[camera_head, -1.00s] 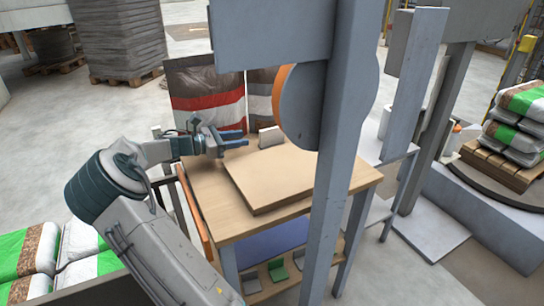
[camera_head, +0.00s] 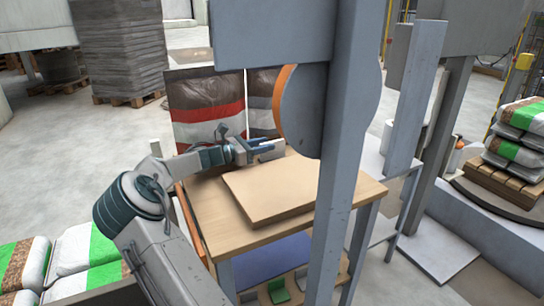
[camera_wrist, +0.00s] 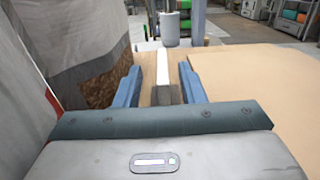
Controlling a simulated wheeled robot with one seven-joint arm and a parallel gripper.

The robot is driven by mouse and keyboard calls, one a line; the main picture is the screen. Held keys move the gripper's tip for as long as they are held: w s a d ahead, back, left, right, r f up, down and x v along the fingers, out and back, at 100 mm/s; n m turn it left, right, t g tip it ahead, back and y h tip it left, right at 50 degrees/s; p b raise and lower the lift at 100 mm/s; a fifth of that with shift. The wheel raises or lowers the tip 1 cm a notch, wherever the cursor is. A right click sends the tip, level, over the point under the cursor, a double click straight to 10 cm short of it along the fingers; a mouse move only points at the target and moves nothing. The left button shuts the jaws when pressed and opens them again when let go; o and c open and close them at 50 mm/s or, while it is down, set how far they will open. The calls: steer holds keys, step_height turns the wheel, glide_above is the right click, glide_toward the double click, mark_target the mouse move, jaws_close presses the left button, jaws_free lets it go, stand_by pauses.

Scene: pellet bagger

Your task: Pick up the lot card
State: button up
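The lot card (camera_head: 277,150) is a small pale grey piece standing near the back edge of the wooden table (camera_head: 203,207). In the wrist view the card (camera_wrist: 163,70) shows nearly edge-on as a narrow white upright strip with a grey-brown lower part. My gripper (camera_head: 264,147) is low over the table at the card. In the wrist view its two blue fingers (camera_wrist: 161,88) are apart, one on each side of the card's line, with gaps visible. The fingers partly hide the card in the head view.
A thick tan board (camera_head: 270,190) lies on the table in front of the card. Printed sacks (camera_head: 207,110) hang behind the table, close on the left in the wrist view. A grey post (camera_head: 340,130) and an orange-edged disc (camera_head: 300,105) stand to the right.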

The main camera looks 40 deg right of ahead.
mark_target(274, 141)
steer(key=b+x, duration=0.1)
steer(key=x, duration=0.3)
steer(key=shift+s+d, duration=0.15)
steer(key=shift+s, duration=0.05)
jaws_close()
steer(key=shift+r, duration=0.15)
